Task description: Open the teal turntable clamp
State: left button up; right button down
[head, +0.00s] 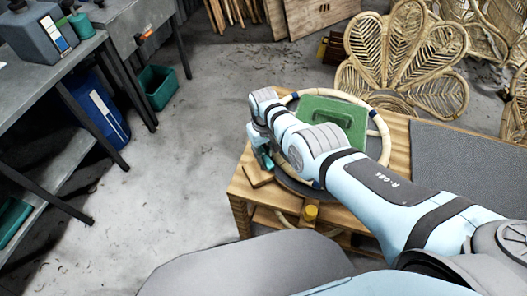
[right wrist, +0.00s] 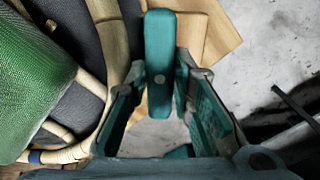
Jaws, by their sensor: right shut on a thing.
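The teal turntable clamp (right wrist: 160,62) shows in the right wrist view as a long teal lever with a round pin, lying between my fingers. My right gripper (right wrist: 163,92) is shut on it. In the head view my right gripper (head: 264,158) is at the left edge of the round grey turntable (head: 298,183), mostly hidden by my arm. Its fingers and the clamp are both teal there and hard to tell apart. A pale rattan hoop (head: 380,128) lies around a green block with a handle (head: 335,113) on the turntable. My left gripper is out of view.
The turntable stands on a wooden bench (head: 397,130) with a grey mat (head: 470,160) at right. Woven rattan panels (head: 400,60) stand behind. The floor left of the bench is clear up to a metal workbench (head: 50,75).

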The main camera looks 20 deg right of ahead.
jog(key=c, duration=1.4)
grip_release()
notch_tip(320, 180, up, 12)
jog(key=shift+f, duration=0.1)
